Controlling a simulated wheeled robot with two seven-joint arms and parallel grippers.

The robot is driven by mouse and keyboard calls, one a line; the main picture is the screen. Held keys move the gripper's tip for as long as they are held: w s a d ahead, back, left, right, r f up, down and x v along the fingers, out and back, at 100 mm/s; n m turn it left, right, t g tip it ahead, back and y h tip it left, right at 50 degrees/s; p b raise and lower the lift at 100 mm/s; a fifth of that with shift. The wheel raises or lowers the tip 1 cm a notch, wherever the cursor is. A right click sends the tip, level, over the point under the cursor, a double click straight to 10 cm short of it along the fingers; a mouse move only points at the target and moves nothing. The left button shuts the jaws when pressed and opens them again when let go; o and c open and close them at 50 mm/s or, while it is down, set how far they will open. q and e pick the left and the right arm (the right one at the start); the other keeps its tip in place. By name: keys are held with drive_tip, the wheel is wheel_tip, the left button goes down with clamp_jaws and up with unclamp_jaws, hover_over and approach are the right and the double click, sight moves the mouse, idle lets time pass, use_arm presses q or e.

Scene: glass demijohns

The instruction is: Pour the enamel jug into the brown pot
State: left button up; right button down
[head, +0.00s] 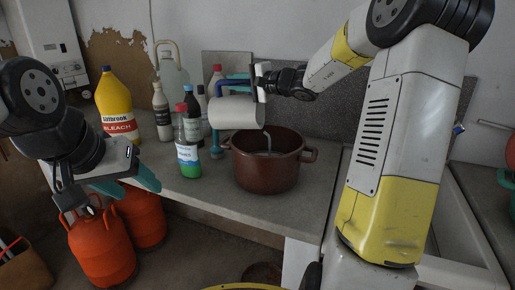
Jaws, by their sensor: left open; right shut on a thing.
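The white enamel jug (236,113) is tipped onto its side in the air, above the left rim of the brown pot (265,172). My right gripper (238,85) is shut on the jug at its upper side; its fingers partly overlap the jug's blue parts. A thin grey streak shows inside the pot, below the jug's right end; I cannot tell for sure if it is liquid. The pot stands upright on the grey counter, and its floor is hidden. My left gripper (132,187) is open and empty at the left, in front of the counter edge.
A green-bottomed bottle (188,155) stands close left of the pot, with several bottles behind it. A yellow bleach bottle (116,108) stands further left. Orange gas cylinders (103,250) stand below the counter (225,205). A sink (455,235) is at the right.

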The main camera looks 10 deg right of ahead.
drive_tip(key=shift+s+d+r+t+y, duration=0.2)
drive_tip(key=shift+d+r+t, duration=0.05)
drive_tip(key=shift+d, duration=0.2)
drive_tip(key=shift+s+d+r+t+y, duration=0.2)
drive_tip(key=shift+d+r+t, duration=0.05)
drive_tip(key=shift+d, duration=0.15)
idle(0.4)
